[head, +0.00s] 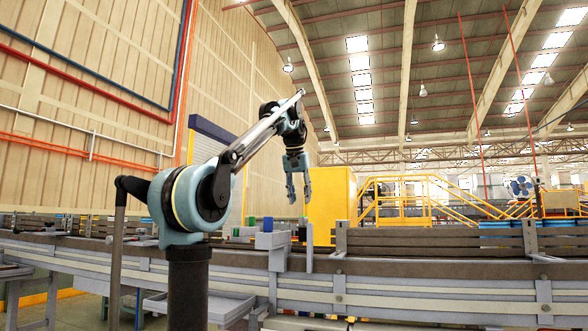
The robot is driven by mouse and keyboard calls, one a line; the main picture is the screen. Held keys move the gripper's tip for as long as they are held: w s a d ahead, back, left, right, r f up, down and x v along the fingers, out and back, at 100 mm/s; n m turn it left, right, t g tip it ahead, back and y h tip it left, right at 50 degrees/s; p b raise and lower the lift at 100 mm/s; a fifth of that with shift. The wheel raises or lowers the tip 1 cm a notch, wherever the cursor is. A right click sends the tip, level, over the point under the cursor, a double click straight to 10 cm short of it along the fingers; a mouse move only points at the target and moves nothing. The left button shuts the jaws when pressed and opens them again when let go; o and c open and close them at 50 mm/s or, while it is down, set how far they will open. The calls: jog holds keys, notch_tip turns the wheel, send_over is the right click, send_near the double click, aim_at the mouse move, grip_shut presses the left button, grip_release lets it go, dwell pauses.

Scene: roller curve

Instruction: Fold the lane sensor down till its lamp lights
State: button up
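My gripper (299,199) hangs in the air with its fingers pointing down, above the roller conveyor. Its two fingers are apart and nothing shows between them. Below it, at the conveyor's near edge, stands a thin upright grey post (310,250) with a small dark part (302,233) beside it. I cannot tell for sure which of these is the lane sensor, and I see no lit lamp there. The gripper is well above them and touches neither.
The conveyor's grey side rail (420,287) runs across the view. Grey bins (272,240) with a blue block (268,224) and a green block (251,221) stand left of the post. A yellow cabinet (333,195) and yellow stairs (405,205) are behind. Air around the gripper is free.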

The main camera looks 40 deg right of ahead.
jog(key=v, duration=1.1)
dwell(0.5)
jog(key=w+a+f+n+y, duration=0.1)
jog(key=w+a+f+n, duration=0.2)
jog(key=w+a+f, duration=0.65)
jog(key=a+f+n+y, duration=0.1)
jog(key=a+f+n, duration=0.2)
jog(key=a+f, duration=1.3)
jog(key=s+a+f+n, duration=0.1)
jog(key=s+a+f, duration=0.4)
jog(key=f, duration=1)
jog(key=s+a+f+n+y, duration=0.1)
jog(key=s+a+f, duration=0.4)
jog(key=f, duration=1)
jog(key=s+a+f+n, duration=0.3)
jog(key=s+a+f, duration=0.3)
jog(key=f, duration=0.8)
jog(key=shift+s+f+g+y, duration=0.3)
jog(key=shift+s+f+y, duration=0.1)
jog(key=shift+s, duration=0.6)
